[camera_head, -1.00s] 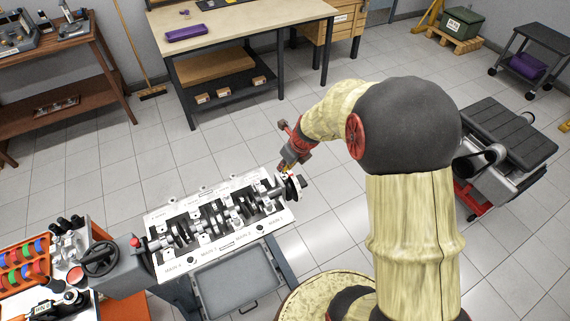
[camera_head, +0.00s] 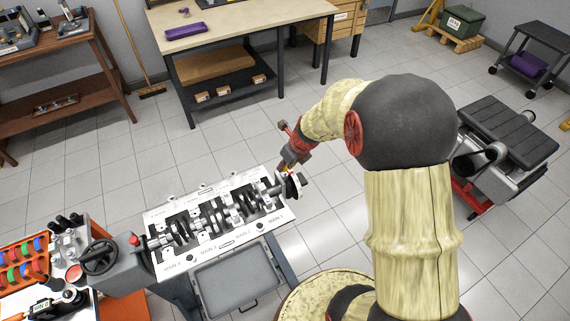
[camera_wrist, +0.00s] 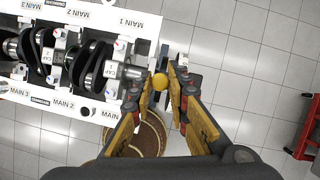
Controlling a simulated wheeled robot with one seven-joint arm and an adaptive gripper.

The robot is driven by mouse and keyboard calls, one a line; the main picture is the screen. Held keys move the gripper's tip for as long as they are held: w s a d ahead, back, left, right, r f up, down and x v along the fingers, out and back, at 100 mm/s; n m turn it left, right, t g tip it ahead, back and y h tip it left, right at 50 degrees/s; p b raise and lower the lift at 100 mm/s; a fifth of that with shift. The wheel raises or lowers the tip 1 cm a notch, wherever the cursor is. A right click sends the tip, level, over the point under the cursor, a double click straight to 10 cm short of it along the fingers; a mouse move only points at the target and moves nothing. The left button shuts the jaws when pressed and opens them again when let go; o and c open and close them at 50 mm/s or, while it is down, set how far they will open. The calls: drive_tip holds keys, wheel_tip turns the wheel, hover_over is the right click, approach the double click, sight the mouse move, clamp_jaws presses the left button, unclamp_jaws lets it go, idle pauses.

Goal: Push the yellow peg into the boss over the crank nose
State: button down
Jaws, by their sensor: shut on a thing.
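My gripper (camera_wrist: 160,82) is shut on the yellow peg (camera_wrist: 160,81), whose round end shows between the fingertips in the wrist view. In the head view my gripper (camera_head: 286,170) is at the right end of the engine block (camera_head: 165,268), above the crank nose (camera_head: 291,186). The crankshaft (camera_wrist: 92,66) lies in the white block, left of the fingers in the wrist view. The boss is hidden or too small to make out. I cannot tell whether the peg touches it.
The block's stand with a grey tray (camera_head: 240,283) is below it. A handwheel (camera_head: 100,257) and a parts cart (camera_head: 25,262) are at left. A workbench (camera_head: 250,35) stands behind. A black creeper seat (camera_head: 510,130) is at right. The floor between is clear.

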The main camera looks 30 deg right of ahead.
drive_tip(key=shift+f+b, duration=0.7)
drive_tip(key=shift+f, duration=0.65)
idle(0.6)
drive_tip(key=c, duration=2)
unclamp_jaws()
drive_tip(key=shift+o, duration=0.2)
drive_tip(key=shift+r+p, duration=1.6)
drive_tip(key=shift+p, duration=0.25)
drive_tip(key=shift+o, duration=1.1)
drive_tip(key=o, duration=0.3)
drive_tip(key=shift+o, duration=0.2)
drive_tip(key=v, duration=1.2)
drive_tip(key=shift+f, duration=0.1)
